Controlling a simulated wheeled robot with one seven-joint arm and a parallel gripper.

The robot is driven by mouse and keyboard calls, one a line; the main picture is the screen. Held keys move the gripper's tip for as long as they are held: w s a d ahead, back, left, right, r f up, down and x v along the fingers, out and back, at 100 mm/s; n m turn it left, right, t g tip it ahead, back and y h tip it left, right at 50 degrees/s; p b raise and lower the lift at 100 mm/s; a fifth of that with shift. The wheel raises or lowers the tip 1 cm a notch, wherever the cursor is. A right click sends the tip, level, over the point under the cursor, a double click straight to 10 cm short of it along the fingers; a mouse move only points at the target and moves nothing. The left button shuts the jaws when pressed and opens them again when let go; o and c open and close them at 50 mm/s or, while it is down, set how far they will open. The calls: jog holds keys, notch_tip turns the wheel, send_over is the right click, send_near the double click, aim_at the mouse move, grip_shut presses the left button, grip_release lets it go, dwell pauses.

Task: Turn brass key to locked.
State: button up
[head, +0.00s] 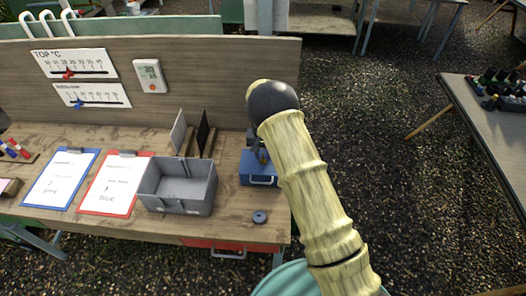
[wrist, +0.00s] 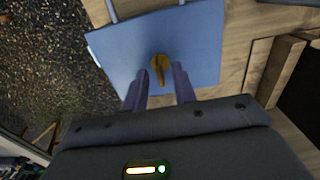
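The brass key (wrist: 159,65) shows in the wrist view against the face of a blue box (wrist: 200,35); its narrow part points down the picture. In the head view the blue box (head: 256,178) sits at the right end of the bench, and a small brass patch (head: 263,157) shows just above it. My gripper (wrist: 159,75) is open, with one finger on each side of the key's lower part and visible gaps to both. I cannot tell how deep the fingertips reach. In the head view my arm hides much of my gripper (head: 254,150).
A grey open bin (head: 181,207) stands left of the blue box, with upright dark and pale panels behind it. A small dark round piece (head: 260,217) lies near the bench's front edge. Two clipboards (head: 110,184) lie further left. Gravel ground lies to the right.

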grip_shut()
jog(key=shift+n+b, duration=0.3)
jog(key=shift+b, duration=0.05)
jog(key=shift+f+n+b, duration=0.15)
jog(key=shift+n+b, duration=0.85)
jog(key=shift+n, duration=0.1)
jog(key=n+b, duration=0.2)
jog(key=n, duration=0.2)
jog(key=shift+n+b, duration=0.3)
jog(key=n+b, duration=0.1)
jog(key=n, duration=0.9)
jog(key=shift+d+n+b, duration=0.1)
jog(key=shift+n+b, duration=0.2)
jog(key=shift+b, duration=0.05)
